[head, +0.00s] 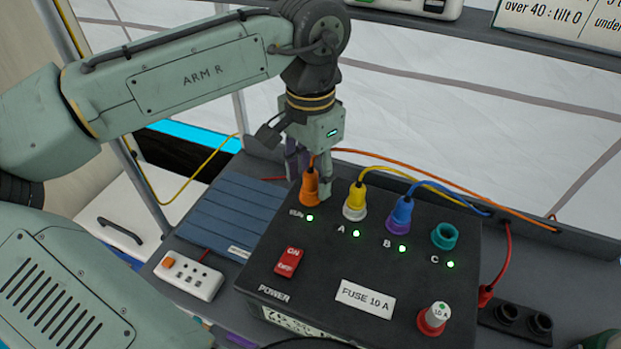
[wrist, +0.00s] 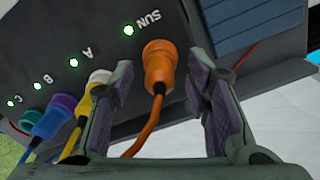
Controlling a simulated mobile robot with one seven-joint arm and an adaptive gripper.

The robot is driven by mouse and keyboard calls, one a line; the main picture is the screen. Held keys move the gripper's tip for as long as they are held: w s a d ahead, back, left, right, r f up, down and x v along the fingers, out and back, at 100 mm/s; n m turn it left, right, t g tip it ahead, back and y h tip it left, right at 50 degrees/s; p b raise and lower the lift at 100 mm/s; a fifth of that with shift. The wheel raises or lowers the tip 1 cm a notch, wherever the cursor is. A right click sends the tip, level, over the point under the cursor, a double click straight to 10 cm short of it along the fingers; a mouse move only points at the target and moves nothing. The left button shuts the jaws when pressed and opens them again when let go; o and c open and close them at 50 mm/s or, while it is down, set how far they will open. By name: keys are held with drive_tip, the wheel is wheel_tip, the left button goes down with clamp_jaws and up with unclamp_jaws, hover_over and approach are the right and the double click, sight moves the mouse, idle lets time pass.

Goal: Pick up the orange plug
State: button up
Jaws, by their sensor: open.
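The orange plug (head: 310,185) stands upright in the socket labelled SUN at the back left of the black power box (head: 330,240). Its orange cable runs from its top off to the right. My gripper (head: 312,182) points down at the plug. In the wrist view the orange plug (wrist: 158,68) is between the two open fingers (wrist: 162,95), with a gap on each side. The green light by SUN is lit.
A yellow plug (head: 356,198) sits in socket A and a blue plug (head: 400,212) in socket B, close on the right. Socket C (head: 445,236) is teal and empty. A blue panel (head: 225,215) and a white power strip (head: 188,276) lie left of the box.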

drive_tip(key=shift+c, duration=0.4)
clamp_jaws()
